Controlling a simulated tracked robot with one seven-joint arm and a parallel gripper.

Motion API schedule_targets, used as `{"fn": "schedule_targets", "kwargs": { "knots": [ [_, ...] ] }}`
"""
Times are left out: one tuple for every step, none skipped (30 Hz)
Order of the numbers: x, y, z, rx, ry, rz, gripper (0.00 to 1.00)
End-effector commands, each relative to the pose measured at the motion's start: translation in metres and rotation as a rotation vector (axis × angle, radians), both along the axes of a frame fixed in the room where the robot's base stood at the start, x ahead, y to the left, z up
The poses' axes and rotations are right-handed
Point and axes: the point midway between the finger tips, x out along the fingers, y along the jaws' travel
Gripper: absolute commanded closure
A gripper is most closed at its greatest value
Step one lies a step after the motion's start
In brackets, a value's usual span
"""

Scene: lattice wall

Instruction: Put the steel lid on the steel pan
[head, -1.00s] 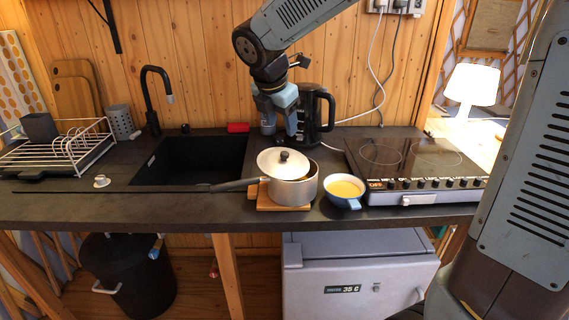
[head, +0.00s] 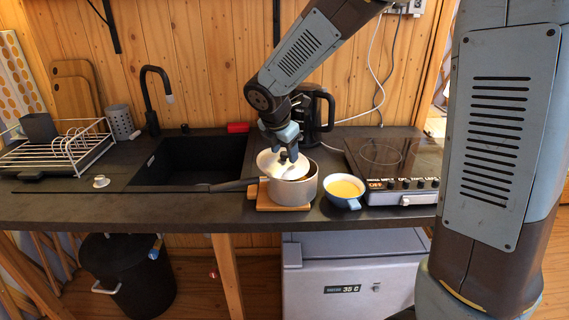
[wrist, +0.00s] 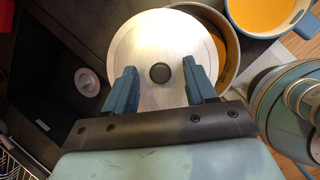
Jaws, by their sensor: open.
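The steel pan (head: 298,192) stands on a wooden board on the counter, its dark handle pointing left. The steel lid (head: 268,163) rests tilted over the left part of the pan, leaving the right side of the opening uncovered. In the wrist view the lid (wrist: 150,40) is off-centre on the pan (wrist: 232,60), with its black knob (wrist: 159,72) in the middle. My gripper (head: 287,155) is above the lid; in the wrist view my gripper (wrist: 160,80) is open, a finger on each side of the knob, with gaps to both.
A blue cup (head: 345,192) of yellow liquid stands right of the pan. A dark kettle (head: 316,115) is behind, the hob (head: 400,165) to the right. The sink (head: 195,160) and dish rack (head: 62,150) are left.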

Motion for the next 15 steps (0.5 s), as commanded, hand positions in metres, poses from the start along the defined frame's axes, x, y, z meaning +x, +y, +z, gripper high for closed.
{"fn": "schedule_targets", "kwargs": {
  "knots": [
    [0.0005, -0.0002, -0.0023, 0.000, 0.000, 0.000, 0.44],
    [0.0007, -0.0002, -0.0026, 0.000, 0.000, 0.000, 0.44],
    [0.0008, -0.0002, -0.0027, 0.000, 0.000, 0.000, 0.44],
    [0.0007, -0.0002, -0.0025, 0.000, 0.000, 0.000, 0.44],
    [0.0007, -0.0002, -0.0024, 0.000, 0.000, 0.000, 0.44],
    [0.0007, -0.0002, -0.0024, 0.000, 0.000, 0.000, 0.44],
    [0.0007, -0.0001, -0.0023, 0.000, 0.000, 0.000, 0.44],
    [0.0007, -0.0001, -0.0023, 0.000, 0.000, 0.000, 0.47],
    [0.0007, -0.0001, -0.0023, 0.000, 0.000, 0.001, 0.51],
    [0.0007, 0.0000, -0.0022, 0.000, 0.000, 0.001, 0.54],
    [0.0006, 0.0000, -0.0023, 0.000, 0.000, 0.001, 0.57],
    [0.0007, 0.0001, -0.0023, 0.000, 0.000, 0.001, 0.61],
    [0.0007, 0.0001, -0.0023, 0.000, 0.000, 0.001, 0.64],
    [0.0006, 0.0001, -0.0022, 0.000, 0.000, 0.001, 0.66],
    [0.0006, 0.0001, -0.0022, 0.000, 0.000, 0.001, 0.70]
  ]
}}
